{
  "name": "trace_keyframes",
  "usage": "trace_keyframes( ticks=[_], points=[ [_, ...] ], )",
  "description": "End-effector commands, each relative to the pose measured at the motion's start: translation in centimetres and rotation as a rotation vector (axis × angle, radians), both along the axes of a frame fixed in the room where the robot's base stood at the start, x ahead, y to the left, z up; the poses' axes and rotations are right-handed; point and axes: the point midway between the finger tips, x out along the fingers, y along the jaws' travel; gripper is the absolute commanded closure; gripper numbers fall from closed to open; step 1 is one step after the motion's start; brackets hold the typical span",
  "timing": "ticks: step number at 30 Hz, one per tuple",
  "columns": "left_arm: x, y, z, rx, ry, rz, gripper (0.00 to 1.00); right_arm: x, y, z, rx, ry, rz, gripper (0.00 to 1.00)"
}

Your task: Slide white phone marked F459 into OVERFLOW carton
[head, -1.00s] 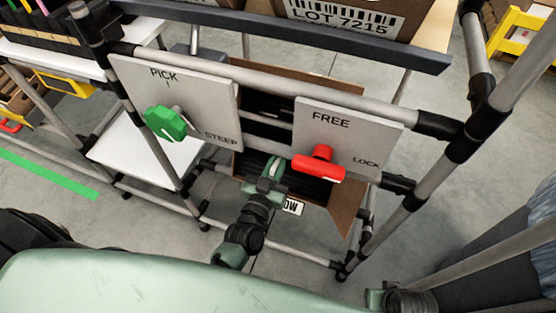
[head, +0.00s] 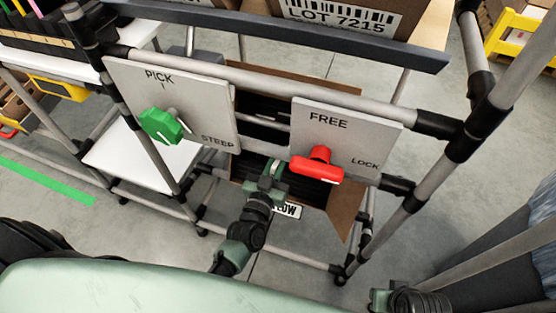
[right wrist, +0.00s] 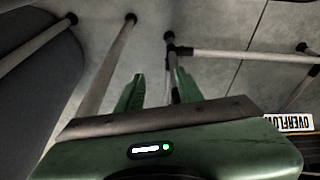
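The OVERFLOW carton (head: 347,205) is brown and tilted, behind the two grey panels. Its label (head: 287,210) is partly covered by my left arm; it shows upside down in the right wrist view (right wrist: 290,122). My left gripper (head: 270,172) is at the carton's dark opening, between and below the panels. Whether its fingers are open or shut is too small to tell. No white phone marked F459 can be made out. My right gripper (right wrist: 157,90) is open and empty in the right wrist view, above the floor, away from the carton's label.
A green knob (head: 160,126) is on the PICK/STEEP panel (head: 205,95); a red handle (head: 317,168) is on the FREE/LOCK panel (head: 370,130). Grey pipes frame the rack. A LOT 7215 box (head: 345,15) sits above. A white shelf (head: 125,165) is at left.

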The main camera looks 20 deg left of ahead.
Motion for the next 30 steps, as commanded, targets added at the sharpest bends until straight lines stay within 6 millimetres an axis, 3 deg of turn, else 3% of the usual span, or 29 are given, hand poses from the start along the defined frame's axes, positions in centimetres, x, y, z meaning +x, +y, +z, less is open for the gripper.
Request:
trace_keyframes(
  ticks=[20,30],
  points=[
    [0.3,0.0,-0.2,0.000,-0.002,0.001,1.00,-0.2,0.0,0.0,-0.001,0.004,0.000,0.64],
    [0.9,0.0,-0.5,0.000,-0.003,0.001,1.00,-0.2,0.1,1.6,0.003,-0.010,0.001,0.64]
  ],
)
